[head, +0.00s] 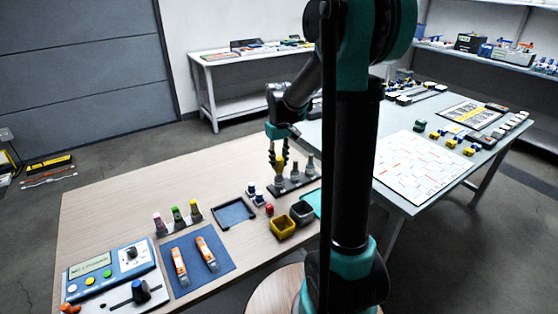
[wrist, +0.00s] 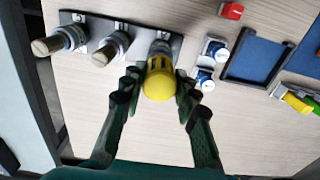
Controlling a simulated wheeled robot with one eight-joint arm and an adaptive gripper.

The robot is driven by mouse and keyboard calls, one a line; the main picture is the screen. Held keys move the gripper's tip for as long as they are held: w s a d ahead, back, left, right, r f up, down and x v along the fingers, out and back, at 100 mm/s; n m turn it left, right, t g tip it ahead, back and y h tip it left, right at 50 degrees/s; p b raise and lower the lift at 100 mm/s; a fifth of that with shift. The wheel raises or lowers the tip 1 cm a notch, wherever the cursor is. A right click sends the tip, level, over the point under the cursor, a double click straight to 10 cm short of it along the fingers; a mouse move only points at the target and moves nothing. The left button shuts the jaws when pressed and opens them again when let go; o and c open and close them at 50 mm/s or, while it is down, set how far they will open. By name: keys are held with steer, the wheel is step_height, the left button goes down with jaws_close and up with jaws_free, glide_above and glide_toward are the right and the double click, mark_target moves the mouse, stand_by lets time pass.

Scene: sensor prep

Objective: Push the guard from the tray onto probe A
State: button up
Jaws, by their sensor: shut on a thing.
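The guard (wrist: 159,80) is a yellow cap with a ribbed rim. In the wrist view it sits between my fingers, in line with the end probe (wrist: 160,48) of a dark rack. My gripper (wrist: 156,92) is shut on the guard. No probe letter is readable. How far the guard sits over the probe is hidden. The tray (head: 235,213), dark-rimmed with a blue floor, looks empty.
Two white-and-blue pieces (wrist: 208,62) stand between rack and tray. A red piece (head: 269,209), a yellow bin (head: 283,227) and a grey bin (head: 301,212) are near the front. Colored markers (head: 177,216) and a blue mat (head: 190,282) lie left. The back wooden tabletop is clear.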

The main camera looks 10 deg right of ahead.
mark_target(279, 158)
steer(key=shift+f, duration=1.35)
steer(key=shift+c, duration=0.3)
stand_by(0.8)
steer(key=o, duration=1)
steer(key=shift+o, duration=0.3)
steer(key=shift+o, duration=0.9)
steer(key=shift+r, duration=0.7)
steer(key=shift+r, duration=2.9)
